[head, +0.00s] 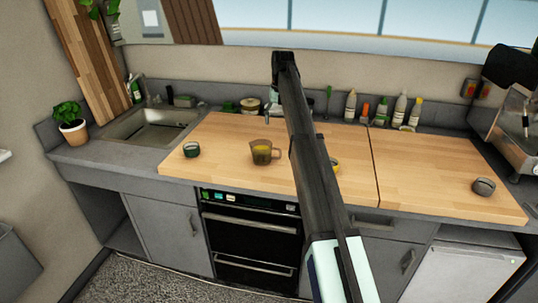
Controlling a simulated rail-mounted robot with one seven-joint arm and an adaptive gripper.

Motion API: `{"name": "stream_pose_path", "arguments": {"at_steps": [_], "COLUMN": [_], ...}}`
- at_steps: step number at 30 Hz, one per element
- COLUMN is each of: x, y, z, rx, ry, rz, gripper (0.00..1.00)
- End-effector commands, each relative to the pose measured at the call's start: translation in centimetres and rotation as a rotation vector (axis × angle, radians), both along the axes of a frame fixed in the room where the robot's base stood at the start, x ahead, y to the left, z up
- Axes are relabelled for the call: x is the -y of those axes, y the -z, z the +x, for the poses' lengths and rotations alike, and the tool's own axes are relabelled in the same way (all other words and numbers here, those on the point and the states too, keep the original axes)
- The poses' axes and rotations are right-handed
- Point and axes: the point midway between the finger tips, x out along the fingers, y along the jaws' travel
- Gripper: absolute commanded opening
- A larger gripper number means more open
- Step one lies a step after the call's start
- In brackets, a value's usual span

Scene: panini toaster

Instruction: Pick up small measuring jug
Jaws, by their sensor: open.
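The small measuring jug (262,152), brownish and see-through with a handle on its right, stands upright on the wooden worktop (225,165), left of my arm. It looks yellowish inside. What appears to be my gripper (267,119) is small and dark, partly hidden behind my arm, above and beyond the jug in the picture. It is open and apart from the jug. Its fingers are too small to make out clearly.
A small dark green bowl or cup (191,149) stands left of the jug. A yellow-rimmed item (335,164) is partly hidden behind my arm. Bottles (382,111) line the back wall. A grey round item (483,187) sits at the right. The sink (150,124) is at left.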

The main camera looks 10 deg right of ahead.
Motion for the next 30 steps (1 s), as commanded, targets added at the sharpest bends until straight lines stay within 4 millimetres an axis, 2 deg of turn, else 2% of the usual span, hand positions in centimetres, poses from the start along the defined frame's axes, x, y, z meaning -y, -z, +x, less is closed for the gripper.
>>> {"name": "stream_pose_path", "arguments": {"at_steps": [13, 18, 30], "x": [-0.6, -0.7, -0.9], "y": [8.1, 10.6, 12.8], "z": [-0.1, -0.1, -0.1], "rx": [-0.002, -0.001, -0.001], "ry": [-0.002, -0.002, -0.003], "rz": [0.000, 0.000, 0.000], "gripper": [0.72, 0.72, 0.72]}}
